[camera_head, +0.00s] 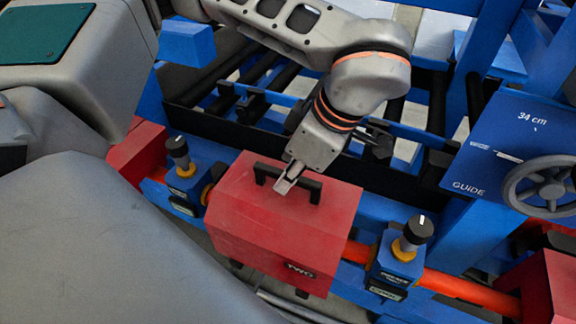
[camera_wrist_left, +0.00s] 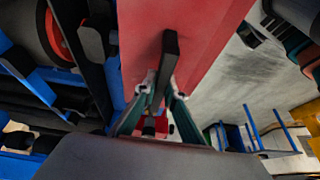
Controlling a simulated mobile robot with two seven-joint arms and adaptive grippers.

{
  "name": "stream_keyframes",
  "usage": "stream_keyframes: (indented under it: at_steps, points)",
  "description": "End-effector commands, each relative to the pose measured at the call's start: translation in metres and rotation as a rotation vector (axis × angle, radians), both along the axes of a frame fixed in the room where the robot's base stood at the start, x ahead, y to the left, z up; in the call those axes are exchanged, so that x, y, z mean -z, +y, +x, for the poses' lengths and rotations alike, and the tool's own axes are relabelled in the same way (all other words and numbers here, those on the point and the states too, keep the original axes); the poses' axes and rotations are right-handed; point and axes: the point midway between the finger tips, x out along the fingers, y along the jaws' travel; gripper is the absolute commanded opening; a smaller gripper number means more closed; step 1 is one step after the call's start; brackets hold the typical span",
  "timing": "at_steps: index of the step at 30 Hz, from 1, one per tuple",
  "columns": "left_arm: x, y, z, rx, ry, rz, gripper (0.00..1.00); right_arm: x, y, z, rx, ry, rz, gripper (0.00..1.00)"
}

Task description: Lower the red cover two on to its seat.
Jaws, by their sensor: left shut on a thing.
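The red cover labelled TWO (camera_head: 270,225) is a box with a black bar handle (camera_head: 312,190) on top. It sits or hangs over the orange roller (camera_head: 355,251), between two blue blocks. My left gripper (camera_head: 288,180) is shut on the handle from above. In the left wrist view the fingers (camera_wrist_left: 161,98) close around the black handle (camera_wrist_left: 170,48), with the red cover (camera_wrist_left: 200,25) behind. Dark feet show under the cover's front edge. The seat is hidden beneath it, and I cannot tell whether the cover touches it. My right gripper is not in view.
Blue blocks with black knobs stand left (camera_head: 184,185) and right (camera_head: 397,262) of the cover. Other red covers are at far left (camera_head: 138,155) and far right (camera_head: 552,285). A grey handwheel (camera_head: 545,186) is on the blue GUIDE panel (camera_head: 500,150) at right. Blue frame beams lie behind.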

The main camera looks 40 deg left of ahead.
Motion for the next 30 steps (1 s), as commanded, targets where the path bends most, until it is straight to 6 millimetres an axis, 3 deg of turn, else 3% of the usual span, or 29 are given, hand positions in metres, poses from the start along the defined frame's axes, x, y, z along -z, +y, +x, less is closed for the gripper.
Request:
stream_keyframes:
  at_steps: [30]
  points:
    - [0.0056,-0.0002,-0.0001,0.0,0.0,0.0,0.0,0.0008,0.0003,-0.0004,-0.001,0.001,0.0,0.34]
